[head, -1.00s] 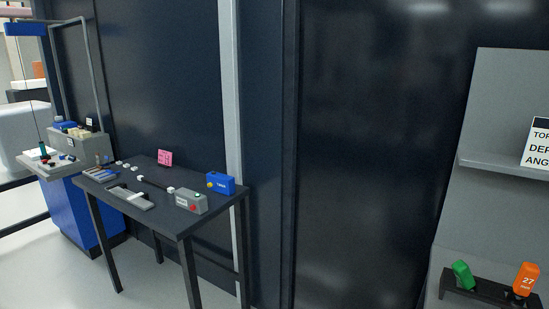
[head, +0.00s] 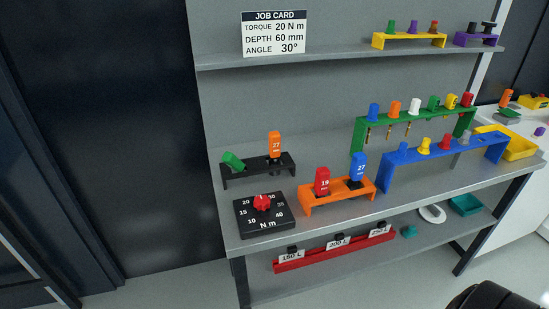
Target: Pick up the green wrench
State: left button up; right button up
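A green block-like handle (head: 232,161), likely the green wrench, sits tilted at the left end of the black rack (head: 262,174) on the workbench. Its lower part is hidden in or behind the rack. An orange handle marked 27 (head: 274,146) stands upright at the right of the same rack. No gripper fingers are in the head view. A dark rounded part at the bottom right edge looks like part of my arm.
In front of the black rack is a torque dial (head: 264,214) with a red knob. An orange rack (head: 337,194) with red and blue handles stands to its right. Green (head: 414,125) and blue (head: 444,161) racks stand farther right. A job card (head: 274,34) hangs above.

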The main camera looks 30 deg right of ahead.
aim_at(229, 159)
jog(key=z, duration=0.75)
